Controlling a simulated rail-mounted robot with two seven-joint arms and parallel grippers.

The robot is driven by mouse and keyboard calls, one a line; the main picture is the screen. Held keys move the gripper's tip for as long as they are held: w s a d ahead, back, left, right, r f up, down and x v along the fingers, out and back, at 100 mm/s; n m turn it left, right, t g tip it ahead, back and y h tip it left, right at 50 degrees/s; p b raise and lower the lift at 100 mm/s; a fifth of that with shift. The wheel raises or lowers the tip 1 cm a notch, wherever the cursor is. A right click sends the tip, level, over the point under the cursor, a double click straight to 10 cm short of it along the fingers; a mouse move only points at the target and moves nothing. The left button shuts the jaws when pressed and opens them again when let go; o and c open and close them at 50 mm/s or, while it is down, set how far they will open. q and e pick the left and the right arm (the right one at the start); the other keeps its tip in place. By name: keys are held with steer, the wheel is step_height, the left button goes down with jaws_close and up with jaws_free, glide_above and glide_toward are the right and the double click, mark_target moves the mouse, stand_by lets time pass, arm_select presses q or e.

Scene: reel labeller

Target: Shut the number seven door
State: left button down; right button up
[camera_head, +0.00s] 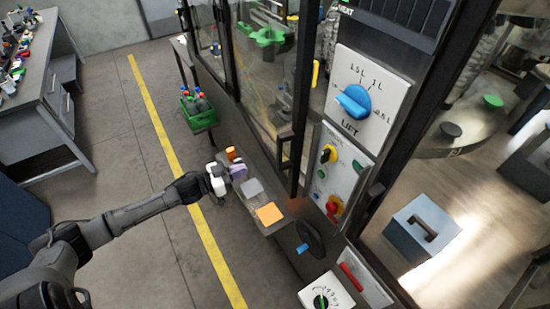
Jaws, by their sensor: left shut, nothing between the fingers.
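The machine has tall glazed doors in dark frames. The nearer glass door (268,85) has a dark upright handle (284,152) near its lower right edge. No number seven can be read on any door, so I cannot tell which one it is, and whether this door is fully closed is unclear. My left gripper (220,178) is shut and empty, in front of the machine's ledge and left of the handle, apart from it. My right gripper is not in view.
A ledge below the doors carries orange, grey and purple blocks (270,214). A control panel with a blue LIFT knob (353,101) is at right, and a dark handwheel (309,238) is below. A green crate of bottles (198,106) stands behind. Floor along the yellow line is clear.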

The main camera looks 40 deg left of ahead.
arm_select(q)
steer(key=p+x, duration=0.1)
steer(key=x, duration=1.1)
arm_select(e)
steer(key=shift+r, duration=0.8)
